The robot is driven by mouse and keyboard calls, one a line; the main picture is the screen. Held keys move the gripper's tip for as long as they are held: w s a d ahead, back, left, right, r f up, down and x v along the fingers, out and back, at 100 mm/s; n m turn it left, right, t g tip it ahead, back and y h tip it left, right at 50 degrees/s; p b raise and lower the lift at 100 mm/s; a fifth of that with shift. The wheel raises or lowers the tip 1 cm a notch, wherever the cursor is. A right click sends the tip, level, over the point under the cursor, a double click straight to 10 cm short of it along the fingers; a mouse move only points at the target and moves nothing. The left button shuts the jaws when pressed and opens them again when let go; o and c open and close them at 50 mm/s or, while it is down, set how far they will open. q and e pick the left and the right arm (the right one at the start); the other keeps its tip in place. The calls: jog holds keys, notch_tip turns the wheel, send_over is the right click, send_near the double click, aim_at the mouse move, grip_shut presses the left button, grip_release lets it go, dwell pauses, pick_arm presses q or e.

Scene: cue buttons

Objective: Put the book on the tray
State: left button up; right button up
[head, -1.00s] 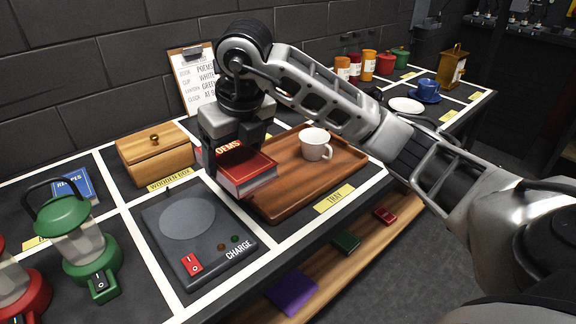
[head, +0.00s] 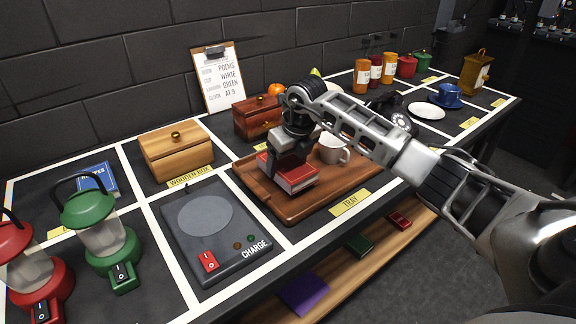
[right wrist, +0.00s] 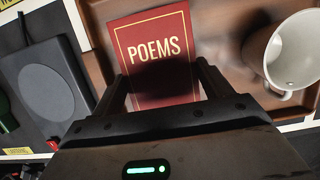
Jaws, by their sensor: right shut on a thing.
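The red book (head: 290,175) titled POEMS is over the left part of the wooden tray (head: 338,203), low at its surface; whether it touches the tray I cannot tell. My right gripper (head: 284,158) is shut on the book from above. In the right wrist view the fingers (right wrist: 165,85) sit on either side of the red cover (right wrist: 150,45). A white cup (head: 334,149) stands on the tray right of the book, and it also shows in the right wrist view (right wrist: 290,50). My left gripper is not in view.
A charge pad (head: 208,222) lies left of the tray, with green (head: 98,230) and red (head: 30,265) lanterns beyond. A wooden box (head: 176,152) and a dark red-brown box (head: 258,117) stand behind. A clipboard (head: 222,80) leans on the wall.

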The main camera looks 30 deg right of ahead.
jog(key=shift+f, duration=0.95)
jog(key=shift+f, duration=0.1)
jog(key=o, duration=1.1)
jog(key=shift+o, duration=0.2)
jog(key=v, duration=1.2)
jog(key=shift+s, duration=0.1)
